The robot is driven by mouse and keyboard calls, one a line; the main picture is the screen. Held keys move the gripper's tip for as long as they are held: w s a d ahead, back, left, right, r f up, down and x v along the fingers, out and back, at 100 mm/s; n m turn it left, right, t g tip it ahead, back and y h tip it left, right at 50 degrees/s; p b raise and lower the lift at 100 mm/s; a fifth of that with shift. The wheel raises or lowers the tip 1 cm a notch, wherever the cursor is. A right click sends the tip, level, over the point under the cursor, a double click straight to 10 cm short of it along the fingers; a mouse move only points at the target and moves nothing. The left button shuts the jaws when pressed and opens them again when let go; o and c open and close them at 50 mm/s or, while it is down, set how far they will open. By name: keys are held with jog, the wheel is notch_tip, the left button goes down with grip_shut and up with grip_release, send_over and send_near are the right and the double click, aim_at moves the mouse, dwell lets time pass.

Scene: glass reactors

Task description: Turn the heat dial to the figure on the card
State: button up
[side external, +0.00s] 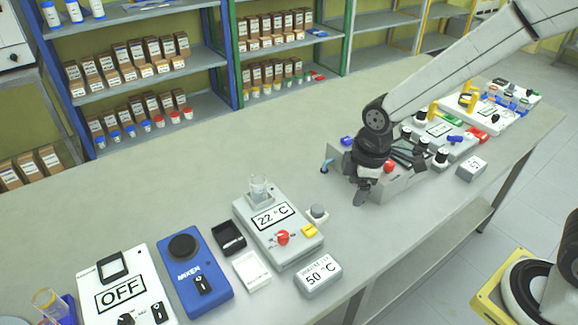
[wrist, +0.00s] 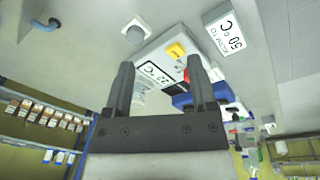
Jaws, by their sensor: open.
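The heater (side external: 262,240) is a pale box reading 22 °C, with a glass vessel (side external: 259,188) on top. A red knob (side external: 283,238) and a yellow part (side external: 309,231) sit on its front. A grey round knob (side external: 318,213) stands beside it; I cannot tell which knob is the heat dial. The card (side external: 318,275) reads "WARM TO 50 °C"; it also shows in the wrist view (wrist: 228,30). My gripper (side external: 361,192) is above the bench, right of and apart from the heater. In the wrist view its fingers (wrist: 160,68) are open and empty, with the heater beyond them.
A black tray (side external: 229,238), a white tray (side external: 252,270), a blue device (side external: 194,273) and a white unit (side external: 123,290) reading OFF stand left of the heater. Other instruments (side external: 440,130) crowd the bench behind my gripper. Bench between heater and gripper is largely clear.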

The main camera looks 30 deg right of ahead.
jog(key=w+a+n, duration=0.3)
jog(key=a+n, duration=0.3)
jog(key=n, duration=0.1)
jog(key=n+g, duration=0.1)
jog(key=n, duration=0.6)
send_over(283, 234)
jog(key=d, duration=0.1)
notch_tip(283, 234, down, 2)
jog(key=shift+s+d+f, duration=0.1)
jog(key=shift+f, duration=0.05)
jog(key=shift+a+f+n+g, duration=0.15)
jog(key=shift+a+n+g, duration=0.15)
jog(key=shift+a+n, duration=0.5)
jog(key=shift+d, duration=0.15)
jog(key=shift+f, duration=3.9)
grip_shut()
